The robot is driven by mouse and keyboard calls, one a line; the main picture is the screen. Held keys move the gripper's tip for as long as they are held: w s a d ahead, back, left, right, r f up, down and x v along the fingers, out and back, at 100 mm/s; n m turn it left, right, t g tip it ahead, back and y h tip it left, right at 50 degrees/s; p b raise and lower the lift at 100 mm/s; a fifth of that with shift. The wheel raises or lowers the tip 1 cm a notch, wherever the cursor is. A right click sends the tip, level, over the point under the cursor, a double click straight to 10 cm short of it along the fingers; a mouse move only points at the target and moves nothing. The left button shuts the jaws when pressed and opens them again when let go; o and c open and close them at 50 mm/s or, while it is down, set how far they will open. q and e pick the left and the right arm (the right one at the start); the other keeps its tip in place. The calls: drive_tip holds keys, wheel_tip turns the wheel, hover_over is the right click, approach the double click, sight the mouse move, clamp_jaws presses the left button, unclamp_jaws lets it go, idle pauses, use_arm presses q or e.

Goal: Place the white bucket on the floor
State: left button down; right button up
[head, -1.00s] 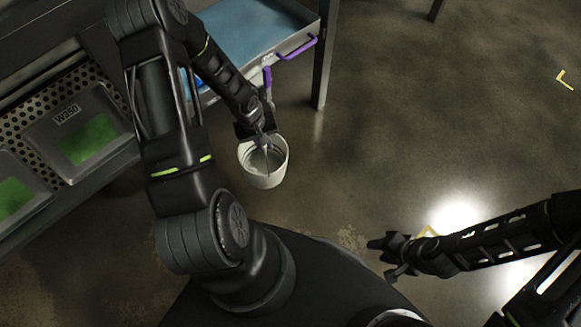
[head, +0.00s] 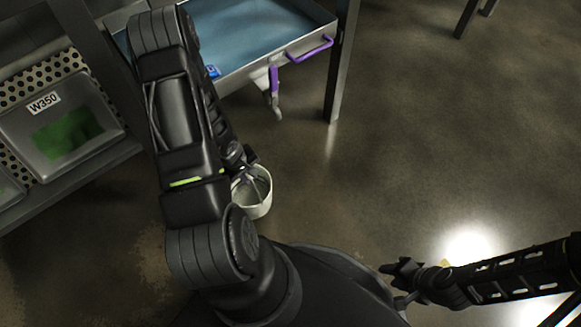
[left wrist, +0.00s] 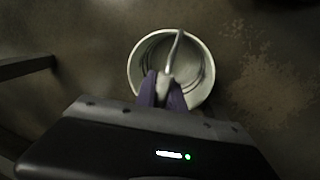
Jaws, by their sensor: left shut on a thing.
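The white bucket (head: 262,208) hangs beside my left arm in the head view, close to my base, with its open top facing up. My left gripper (head: 247,170) is shut on the bucket's handle, partly hidden by my arm. In the left wrist view, the purple-padded left gripper (left wrist: 163,88) is on the thin handle, above the round bucket (left wrist: 198,62). The brown floor (head: 420,130) lies below; I cannot tell how large the gap is. My right gripper (head: 391,286) is empty at the lower right, its fingers apart.
A rack at the left holds a grey bin (head: 105,140) with green contents, labelled W350. The floor at the right is clear.

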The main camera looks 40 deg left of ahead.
use_arm(q)
drive_tip(key=w+d+b, duration=0.1)
drive_tip(key=w+d, duration=0.1)
drive_tip(key=w, duration=0.6)
drive_tip(key=w+d+b, duration=0.1)
drive_tip(key=w+d, duration=0.2)
drive_tip(key=w, duration=0.5)
drive_tip(key=shift+w+b, duration=0.15)
drive_tip(key=shift+b, duration=0.25)
drive_tip(key=shift+f+b, duration=0.95)
drive_tip(key=shift+f, duration=0.75)
drive_tip(key=shift+f, duration=0.25)
drive_tip(key=c, duration=1.4)
unclamp_jaws()
drive_tip(key=shift+r, duration=0.1)
